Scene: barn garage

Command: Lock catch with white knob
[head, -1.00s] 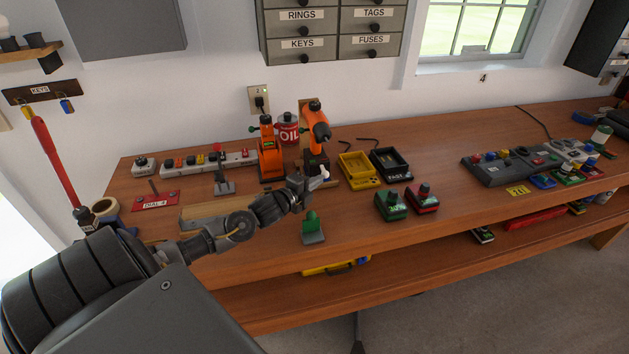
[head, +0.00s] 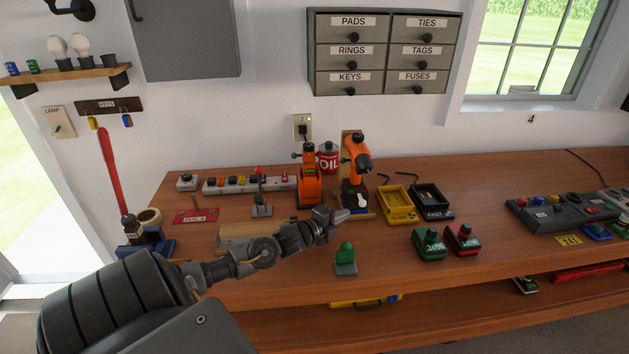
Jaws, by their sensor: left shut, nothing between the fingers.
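The white knob (head: 362,201) shows as a small pale shape low in front of the orange drill's dark base, just right of my left gripper. The rest of its catch is too small and too covered to make out, so I cannot tell how it is set. My left gripper (head: 342,215) is shut and empty, with its pale fingertips just left of and below the knob. I cannot tell whether they touch it. My right gripper is not in view.
An orange drill (head: 357,160) stands behind the knob, with another orange tool (head: 309,180) to its left. A green-knobbed catch (head: 346,262) is in front of my gripper. Yellow (head: 398,207) and black trays lie to the right. The bench front (head: 300,285) is mostly clear.

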